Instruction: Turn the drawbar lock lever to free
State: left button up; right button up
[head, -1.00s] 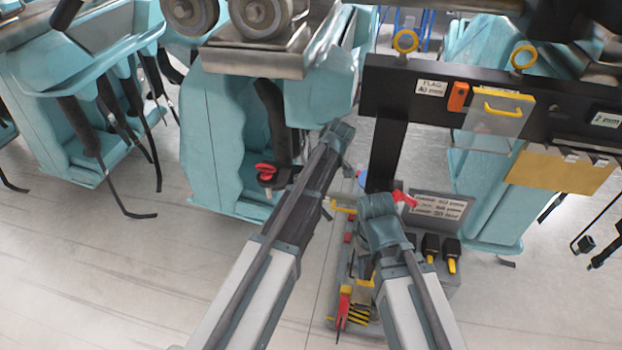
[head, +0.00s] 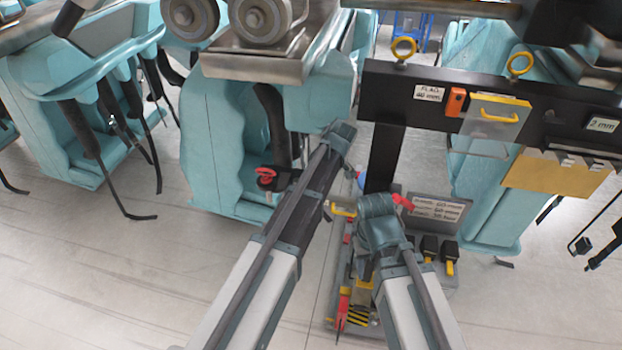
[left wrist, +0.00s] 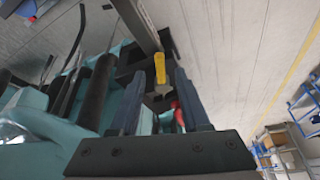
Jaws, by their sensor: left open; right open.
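A red lever (head: 266,175) on a dark bracket is at the lower part of the middle teal car (head: 225,150) in the head view. I cannot tell whether it is the drawbar lock lever. My left arm passes just right of it; that gripper's fingers are not clear there. In the left wrist view my left gripper (left wrist: 160,92) is open, with a yellow handle (left wrist: 160,68) showing between its fingers and a red part (left wrist: 178,117) by the right finger. My right gripper (head: 376,203) is beside the dark post, its fingers mostly hidden. A red piece (head: 403,202) shows beside it.
A dark beam (head: 390,90) with yellow rings, a clear panel and gauge labels spans the right. A floor stand with a grey label plate (head: 437,208) and yellow-and-black tools is below it. Teal cars with hanging dark hoses stand left. Pale floor is free at lower left.

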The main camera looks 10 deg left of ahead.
pick_arm(q)
jog(key=p+v, duration=1)
jog(key=v, duration=0.2)
jog(key=s+a+f+m+h, duration=0.15)
jog(key=s+a+m, duration=0.25)
jog(key=s+m, duration=0.45)
jog(key=s+a+f+m+h, duration=0.1)
jog(key=s+a+m+h, duration=0.4)
jog(key=s, duration=0.6)
jog(key=s+d+f+m+y+b, duration=0.1)
jog(key=d+f+b, duration=0.3)
jog(key=f+b, duration=0.3)
jog(key=s+d+f+m+g+y+b, duration=0.1)
jog(key=s+d+f+b, duration=0.1)
jog(key=d+f+b, duration=0.2)
jog(key=s+d+f+m+y+b, duration=0.1)
jog(key=d+f+b, duration=0.3)
jog(key=f+b, duration=0.5)
jog(key=shift+s+d+f+m+g+b, duration=0.15)
jog(key=shift+s+f+m+g+b, duration=0.25)
jog(key=shift+s+m+b, duration=0.25)
